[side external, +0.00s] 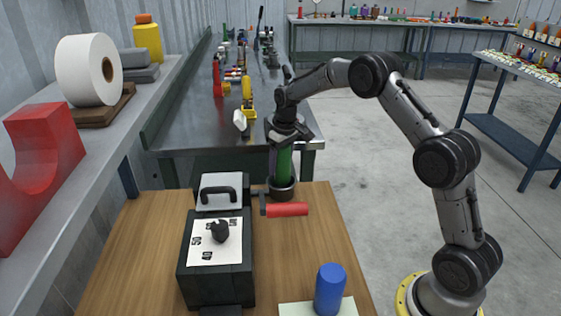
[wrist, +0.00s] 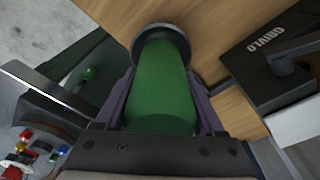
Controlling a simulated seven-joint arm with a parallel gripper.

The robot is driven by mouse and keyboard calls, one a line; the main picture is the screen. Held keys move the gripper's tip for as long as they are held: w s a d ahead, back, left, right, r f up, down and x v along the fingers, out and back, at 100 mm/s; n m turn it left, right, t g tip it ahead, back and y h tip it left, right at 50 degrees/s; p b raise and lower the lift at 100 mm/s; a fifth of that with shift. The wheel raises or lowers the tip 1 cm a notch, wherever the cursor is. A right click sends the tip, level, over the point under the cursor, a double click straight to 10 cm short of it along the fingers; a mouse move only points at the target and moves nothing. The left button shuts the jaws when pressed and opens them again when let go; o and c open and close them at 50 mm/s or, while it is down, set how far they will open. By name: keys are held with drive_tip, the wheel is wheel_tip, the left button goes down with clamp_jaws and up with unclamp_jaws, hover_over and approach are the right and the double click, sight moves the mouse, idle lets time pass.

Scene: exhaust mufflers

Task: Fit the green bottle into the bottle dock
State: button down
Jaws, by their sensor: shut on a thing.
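The green bottle (side external: 284,166) stands upright near the far edge of the wooden table. Its lower end is at the dark round bottle dock (side external: 282,187) and appears to sit inside its rim. My gripper (side external: 283,145) is above the dock and shut on the bottle's upper part. In the wrist view the green bottle (wrist: 160,85) lies between the purple-grey fingers of my gripper (wrist: 160,110), and its far end meets the dark ring of the dock (wrist: 162,38). The ring hides that end, so how deep the bottle sits cannot be told.
A black machine (side external: 217,270) with a dial and a grey-lidded box (side external: 220,190) stand to the left. A blue cylinder (side external: 330,289) stands on a pale sheet at the front. The table's right side is mostly clear.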

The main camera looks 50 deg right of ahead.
sight(281, 172)
drive_tip(key=shift+f, duration=1.7)
drive_tip(key=shift+c, duration=0.5)
unclamp_jaws()
drive_tip(key=shift+o, duration=0.5)
drive_tip(key=shift+s+f, duration=0.1)
drive_tip(key=shift+f, duration=0.05)
drive_tip(key=r, duration=0.4)
drive_tip(key=s+r, duration=0.1)
drive_tip(key=r, duration=0.9)
drive_tip(key=shift+s+r, duration=0.1)
drive_tip(key=shift+s, duration=0.15)
